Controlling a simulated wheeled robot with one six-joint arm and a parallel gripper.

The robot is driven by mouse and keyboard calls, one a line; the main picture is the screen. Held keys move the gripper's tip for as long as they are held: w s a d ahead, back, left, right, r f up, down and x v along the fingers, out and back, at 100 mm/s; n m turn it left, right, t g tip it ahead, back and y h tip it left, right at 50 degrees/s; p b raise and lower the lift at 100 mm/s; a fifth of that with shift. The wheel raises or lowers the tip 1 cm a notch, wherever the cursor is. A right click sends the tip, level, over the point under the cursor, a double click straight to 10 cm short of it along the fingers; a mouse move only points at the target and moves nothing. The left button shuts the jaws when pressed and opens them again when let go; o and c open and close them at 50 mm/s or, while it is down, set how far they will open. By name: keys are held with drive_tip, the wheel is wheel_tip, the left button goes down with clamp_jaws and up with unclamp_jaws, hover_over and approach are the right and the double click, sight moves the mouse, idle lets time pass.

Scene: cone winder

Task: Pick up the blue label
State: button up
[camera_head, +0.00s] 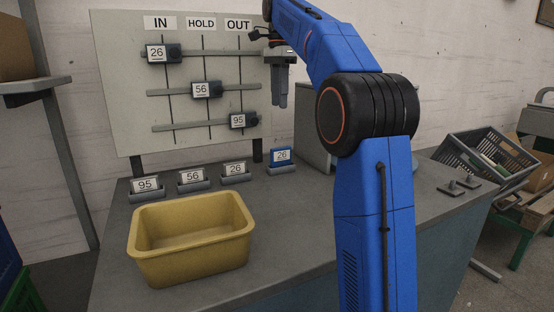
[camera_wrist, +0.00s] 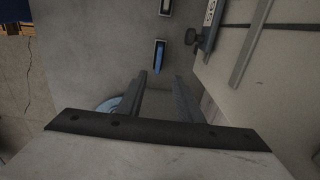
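The blue label (camera_head: 281,155), marked 26, stands in a small dark holder (camera_head: 281,169) on the grey table, at the right end of a row of labels. In the wrist view the blue label (camera_wrist: 159,56) shows beyond the fingertips, seen from above. My gripper (camera_head: 279,104) hangs with its fingers pointing down, above the table and clear of the label. In the wrist view my gripper (camera_wrist: 161,77) has its two fingers apart with nothing between them. It is open and empty.
White labels 95 (camera_head: 146,184), 56 (camera_head: 191,175) and 26 (camera_head: 235,168) stand left of the blue label. A yellow bin (camera_head: 195,270) is in front. A board (camera_head: 120,110) with IN, HOLD and OUT columns stands behind. A grey crate (camera_head: 485,155) is at right.

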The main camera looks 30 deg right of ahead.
hover_over(281, 148)
drive_tip(key=f, duration=1.1)
drive_tip(key=shift+w+a+f, duration=0.1)
drive_tip(key=shift+w+f, duration=0.05)
drive_tip(key=shift+w, duration=0.25)
drive_tip(key=shift+d+f, duration=0.15)
drive_tip(key=shift+f, duration=1.25)
drive_tip(key=shift+d+f, duration=0.15)
drive_tip(key=shift+f, duration=1.25)
clamp_jaws()
